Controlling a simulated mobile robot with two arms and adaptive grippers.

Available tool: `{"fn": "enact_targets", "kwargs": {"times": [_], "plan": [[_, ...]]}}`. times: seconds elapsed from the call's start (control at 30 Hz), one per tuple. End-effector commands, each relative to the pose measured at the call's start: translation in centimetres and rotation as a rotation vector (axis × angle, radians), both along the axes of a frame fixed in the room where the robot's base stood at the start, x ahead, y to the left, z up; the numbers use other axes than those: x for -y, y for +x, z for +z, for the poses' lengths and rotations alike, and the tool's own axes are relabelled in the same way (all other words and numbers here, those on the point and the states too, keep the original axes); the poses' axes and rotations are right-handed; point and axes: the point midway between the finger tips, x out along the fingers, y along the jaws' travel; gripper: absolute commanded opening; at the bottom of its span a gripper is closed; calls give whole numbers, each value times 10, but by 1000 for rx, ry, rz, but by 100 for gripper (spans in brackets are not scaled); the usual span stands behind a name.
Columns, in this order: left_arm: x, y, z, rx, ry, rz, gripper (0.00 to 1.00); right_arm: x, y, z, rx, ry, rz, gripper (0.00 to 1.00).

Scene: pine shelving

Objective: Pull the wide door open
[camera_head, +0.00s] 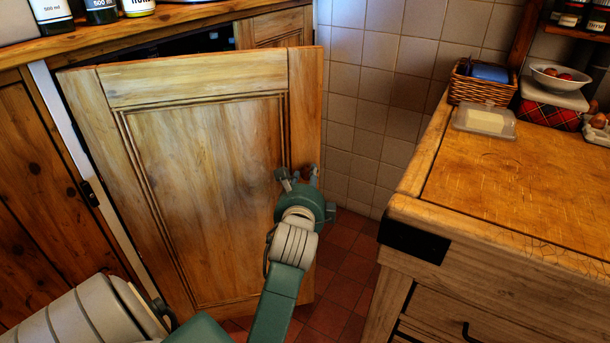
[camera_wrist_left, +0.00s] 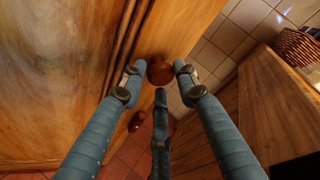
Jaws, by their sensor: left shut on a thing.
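The wide door (camera_head: 205,180) is a pale pine panel door under the wooden worktop. It stands partly open, its right edge swung out from the cabinet, with a dark gap above it. My left gripper (camera_head: 298,178) is at the door's right stile. In the left wrist view the door (camera_wrist_left: 55,70) fills the left side, and its round brown wooden knob (camera_wrist_left: 160,71) sits between my fingertips. The gripper is shut on this knob, which is mostly hidden by my fingers in the head view. My right gripper is not in view.
A wooden counter (camera_head: 520,190) with drawers stands to the right, carrying a wicker basket (camera_head: 482,86), a butter dish (camera_head: 485,121) and a bowl (camera_head: 559,78). Red floor tiles (camera_head: 345,265) show between door and counter. Bottles (camera_head: 52,14) stand on the worktop above the door.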

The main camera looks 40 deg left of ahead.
Motion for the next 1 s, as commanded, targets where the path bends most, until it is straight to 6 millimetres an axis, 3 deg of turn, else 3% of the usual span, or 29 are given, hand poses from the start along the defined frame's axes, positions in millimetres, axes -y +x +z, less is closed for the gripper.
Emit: {"fn": "enact_targets", "kwargs": {"times": [0.37, 0.4, 0.47, 0.77, 1.0], "plan": [[4, 3, 2, 7, -2, -11, 0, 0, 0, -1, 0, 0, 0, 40], [4, 3, 2, 7, -2, -11, 38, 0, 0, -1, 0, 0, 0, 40], [4, 2, 2, 6, -2, -10, 48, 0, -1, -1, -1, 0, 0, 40], [3, -1, 1, 3, -1, -4, 48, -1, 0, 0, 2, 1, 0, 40], [22, -26, 7, 1, -1, -7, 48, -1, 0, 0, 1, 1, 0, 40]]}}
